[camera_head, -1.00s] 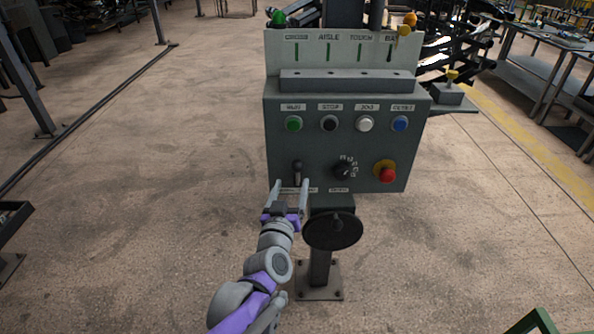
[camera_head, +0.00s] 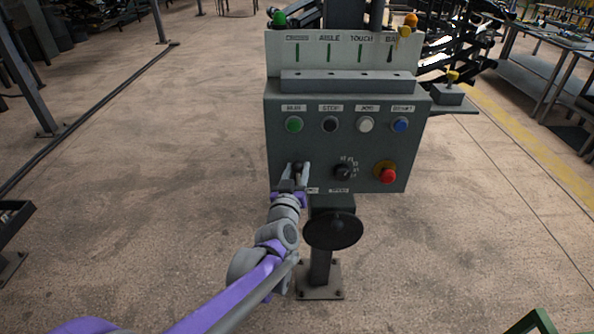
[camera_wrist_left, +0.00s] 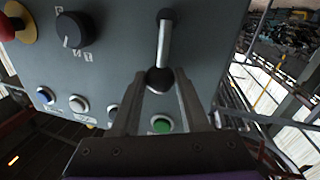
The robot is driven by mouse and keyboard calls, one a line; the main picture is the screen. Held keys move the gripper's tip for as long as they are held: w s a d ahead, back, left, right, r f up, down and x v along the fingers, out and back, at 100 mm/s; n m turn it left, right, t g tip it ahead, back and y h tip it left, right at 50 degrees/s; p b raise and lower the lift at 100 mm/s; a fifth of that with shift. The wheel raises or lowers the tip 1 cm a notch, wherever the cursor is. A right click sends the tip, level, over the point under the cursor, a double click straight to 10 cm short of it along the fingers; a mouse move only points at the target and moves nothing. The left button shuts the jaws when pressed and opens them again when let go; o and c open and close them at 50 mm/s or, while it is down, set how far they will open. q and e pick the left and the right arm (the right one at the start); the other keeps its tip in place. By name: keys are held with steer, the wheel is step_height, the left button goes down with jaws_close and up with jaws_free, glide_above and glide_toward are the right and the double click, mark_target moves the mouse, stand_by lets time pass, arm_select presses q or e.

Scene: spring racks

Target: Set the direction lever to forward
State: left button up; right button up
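The direction lever (camera_wrist_left: 164,45) is on the lower left of the grey control panel (camera_head: 320,145). In the left wrist view its silver rod runs from a black pivot to a black knob (camera_wrist_left: 160,79). My left gripper (camera_head: 296,166) is in front of the panel with a finger on each side of the knob. In the left wrist view the fingertips (camera_wrist_left: 160,72) are drawn in close against the knob and seem to touch it. In the head view the gripper hides most of the lever and part of the label below it. My right gripper is not in view.
A black rotary dial (camera_head: 342,172) and a red emergency button (camera_head: 387,175) sit right of the lever. Green (camera_head: 294,124), black, white and blue buttons are above. A black handwheel (camera_head: 333,230) is below the panel, close to my left arm. Open floor lies to the left.

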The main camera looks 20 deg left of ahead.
arm_select(q)
jaws_close()
stand_by(1.0)
